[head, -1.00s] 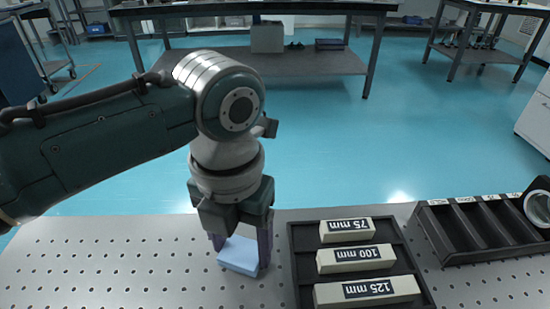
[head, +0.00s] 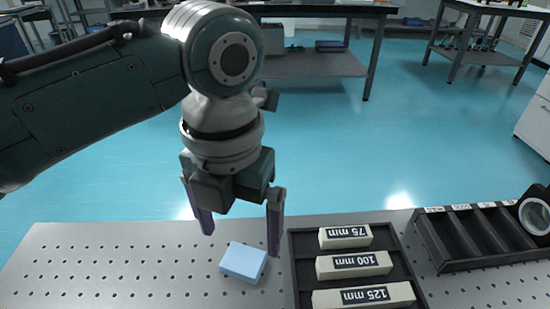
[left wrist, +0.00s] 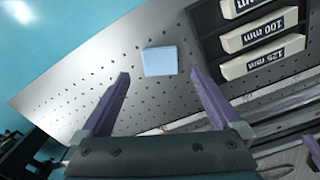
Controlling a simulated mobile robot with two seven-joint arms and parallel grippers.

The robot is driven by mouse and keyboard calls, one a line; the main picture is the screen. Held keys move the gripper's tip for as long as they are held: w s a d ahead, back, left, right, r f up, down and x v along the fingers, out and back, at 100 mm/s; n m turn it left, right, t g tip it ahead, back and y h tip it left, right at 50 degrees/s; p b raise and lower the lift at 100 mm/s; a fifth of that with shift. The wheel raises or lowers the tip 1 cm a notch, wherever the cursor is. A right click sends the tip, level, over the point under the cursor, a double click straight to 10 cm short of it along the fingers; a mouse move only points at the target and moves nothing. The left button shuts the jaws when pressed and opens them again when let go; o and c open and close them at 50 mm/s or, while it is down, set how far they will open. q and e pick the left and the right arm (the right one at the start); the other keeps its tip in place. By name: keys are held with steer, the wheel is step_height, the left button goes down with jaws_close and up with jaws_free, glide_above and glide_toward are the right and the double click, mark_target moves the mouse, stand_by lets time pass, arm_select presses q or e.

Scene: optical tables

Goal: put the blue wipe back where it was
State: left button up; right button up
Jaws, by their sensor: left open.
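The blue wipe (head: 244,262) is a small light-blue block lying flat on the perforated optical table, just left of the black tray. It also shows in the left wrist view (left wrist: 160,61), beyond and between the fingertips. My left gripper (head: 240,240) is open and empty, with its purple fingers spread above the wipe and not touching it. In the left wrist view the gripper (left wrist: 158,72) shows both fingers wide apart.
The black tray (head: 297,285) right of the wipe holds three labelled boxes: 75 mm (head: 345,237), 100 mm (head: 353,265) and 125 mm (head: 363,295). A black slotted holder (head: 450,262) stands farther right. The perforated table (head: 110,265) is clear at left.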

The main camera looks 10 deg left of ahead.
mark_target(244, 259)
arm_select(q)
step_height(244, 259, up, 7)
steer(key=p, duration=0.1)
arm_select(e)
steer(key=shift+r, duration=0.75)
arm_select(q)
steer(key=s+d+f+n+t+h, duration=0.15)
steer(key=s+n, duration=0.25)
steer(key=n, duration=0.5)
steer(key=s+f+n+h, duration=0.1)
steer(key=s+f+n, duration=0.3)
steer(key=n, duration=0.5)
steer(key=s+a+r+n+t+y, duration=0.2)
steer(key=s+a+n, duration=0.6)
steer(key=n, duration=0.9)
steer(key=shift+s+a, duration=0.2)
steer(key=shift+a, duration=0.65)
step_height(244, 259, up, 50)
steer(key=p, duration=4.9)
steer(key=shift+f+p, duration=0.2)
steer(key=shift+p, duration=0.1)
arm_select(e)
step_height(244, 259, up, 50)
steer(key=shift+f, duration=0.15)
